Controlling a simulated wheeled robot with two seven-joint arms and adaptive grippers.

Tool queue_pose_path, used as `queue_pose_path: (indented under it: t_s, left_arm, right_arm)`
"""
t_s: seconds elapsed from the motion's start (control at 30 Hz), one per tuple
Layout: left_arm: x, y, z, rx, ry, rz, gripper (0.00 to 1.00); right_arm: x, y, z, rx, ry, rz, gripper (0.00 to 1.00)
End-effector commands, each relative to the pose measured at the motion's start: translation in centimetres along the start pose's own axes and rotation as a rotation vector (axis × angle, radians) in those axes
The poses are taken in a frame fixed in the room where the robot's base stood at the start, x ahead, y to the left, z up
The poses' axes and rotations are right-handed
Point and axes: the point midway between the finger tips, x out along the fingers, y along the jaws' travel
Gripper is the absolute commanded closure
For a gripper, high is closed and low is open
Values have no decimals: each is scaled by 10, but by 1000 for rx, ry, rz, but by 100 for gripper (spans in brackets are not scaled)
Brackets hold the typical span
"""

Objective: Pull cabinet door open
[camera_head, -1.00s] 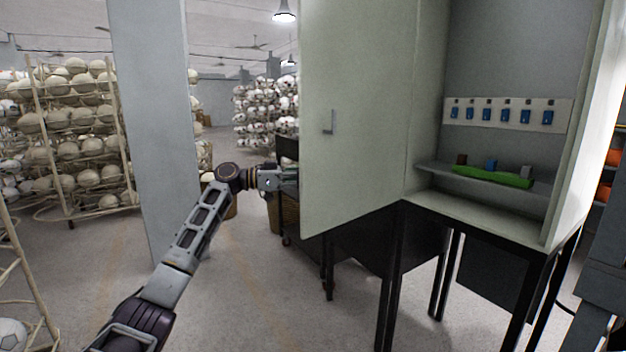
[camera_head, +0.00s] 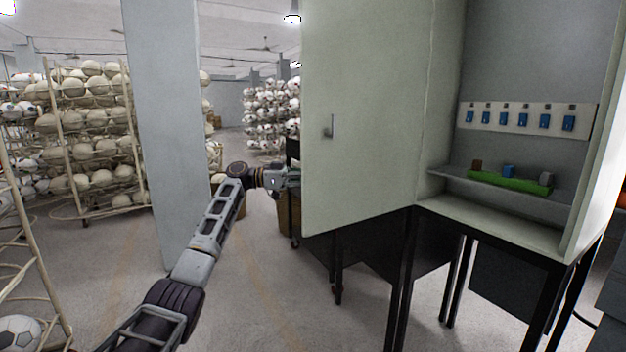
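The cabinet door (camera_head: 370,110) is pale grey-green and stands swung wide open to the left of the cabinet (camera_head: 530,55). Its small metal handle (camera_head: 332,126) shows on the face turned toward me. My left gripper (camera_head: 290,178) is at the door's left free edge, below the handle's height. Its fingers are partly hidden at or behind the edge, so I cannot tell whether they are open or shut, or touching the door. The cabinet interior is exposed. My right gripper is not in view.
Inside the cabinet, a shelf (camera_head: 450,179) holds a green tray (camera_head: 500,181) with small blocks, below a panel (camera_head: 531,116) of blue switches. Black legs (camera_head: 400,285) support the cabinet. A grey pillar (camera_head: 172,130) stands left of my arm, with ball racks (camera_head: 95,140) behind. Floor is clear between.

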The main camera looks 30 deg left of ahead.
Motion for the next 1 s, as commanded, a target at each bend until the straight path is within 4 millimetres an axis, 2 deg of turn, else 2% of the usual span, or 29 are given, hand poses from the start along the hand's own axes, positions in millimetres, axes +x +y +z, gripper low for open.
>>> queue_pose_path:
  t_s: [0.3, 0.33, 0.5, 1.0]
  left_arm:
    - [0, 0, 1, -4, -1, 1, 100]
    - [0, 0, 1, -4, -1, 1, 86]
    - [0, 0, 1, -3, -1, 0, 67]
    - [-7, 0, 0, -1, -1, 0, 67]
  right_arm:
    - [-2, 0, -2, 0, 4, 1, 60]
    - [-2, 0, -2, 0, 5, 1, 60]
    - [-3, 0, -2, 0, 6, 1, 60]
    - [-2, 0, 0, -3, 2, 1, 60]
